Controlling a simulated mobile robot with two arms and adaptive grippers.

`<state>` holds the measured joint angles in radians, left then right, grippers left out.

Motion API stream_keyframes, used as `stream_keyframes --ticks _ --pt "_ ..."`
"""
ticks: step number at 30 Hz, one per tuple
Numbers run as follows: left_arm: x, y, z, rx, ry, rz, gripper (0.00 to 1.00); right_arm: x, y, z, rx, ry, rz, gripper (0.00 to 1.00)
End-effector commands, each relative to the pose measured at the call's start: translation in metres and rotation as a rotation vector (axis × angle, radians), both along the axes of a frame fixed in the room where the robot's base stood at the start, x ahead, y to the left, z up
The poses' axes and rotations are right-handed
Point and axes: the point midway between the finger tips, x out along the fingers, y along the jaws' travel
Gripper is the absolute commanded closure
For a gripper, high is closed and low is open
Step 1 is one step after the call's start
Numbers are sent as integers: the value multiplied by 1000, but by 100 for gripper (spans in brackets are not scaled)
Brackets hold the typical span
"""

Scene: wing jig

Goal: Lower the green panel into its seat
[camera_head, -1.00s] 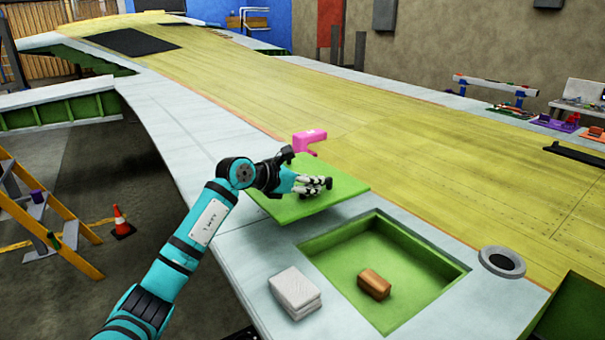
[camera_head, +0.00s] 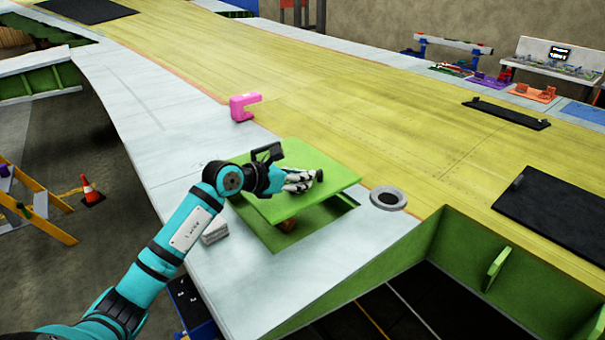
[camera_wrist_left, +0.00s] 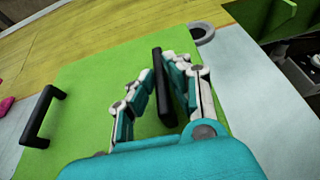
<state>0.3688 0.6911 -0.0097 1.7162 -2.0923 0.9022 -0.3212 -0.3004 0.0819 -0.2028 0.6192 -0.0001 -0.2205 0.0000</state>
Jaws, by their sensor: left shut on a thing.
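The green panel (camera_head: 325,174) is held raised and slightly tilted over the green recess (camera_head: 272,238) in the wing, covering much of it. A gap shows between the panel and the recess's near and right edges. My left gripper (camera_head: 305,180) is shut on a black handle (camera_wrist_left: 163,88) on top of the panel (camera_wrist_left: 90,80); its fingers (camera_wrist_left: 160,95) stand on both sides of the handle in the left wrist view. A second black handle (camera_wrist_left: 42,115) stands free at the panel's other side. My right gripper is not in view.
A brown block (camera_head: 287,226) lies inside the recess, partly under the panel. Grey-white blocks (camera_head: 215,233) sit beside the recess. A grey ring (camera_head: 388,199) lies right of it. An open green bay (camera_head: 480,255) lies at the front right.

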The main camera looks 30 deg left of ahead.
Motion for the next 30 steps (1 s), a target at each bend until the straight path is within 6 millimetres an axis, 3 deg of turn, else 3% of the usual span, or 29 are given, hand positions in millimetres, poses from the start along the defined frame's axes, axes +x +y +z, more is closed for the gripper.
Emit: stream_keyframes --ticks 6,18,30 --pt "0 0 -16 -2 -5 0 100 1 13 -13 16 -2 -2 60" --pt "0 0 -55 -1 -4 0 100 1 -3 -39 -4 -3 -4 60" --pt "0 0 -63 1 -6 0 100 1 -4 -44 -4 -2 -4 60"
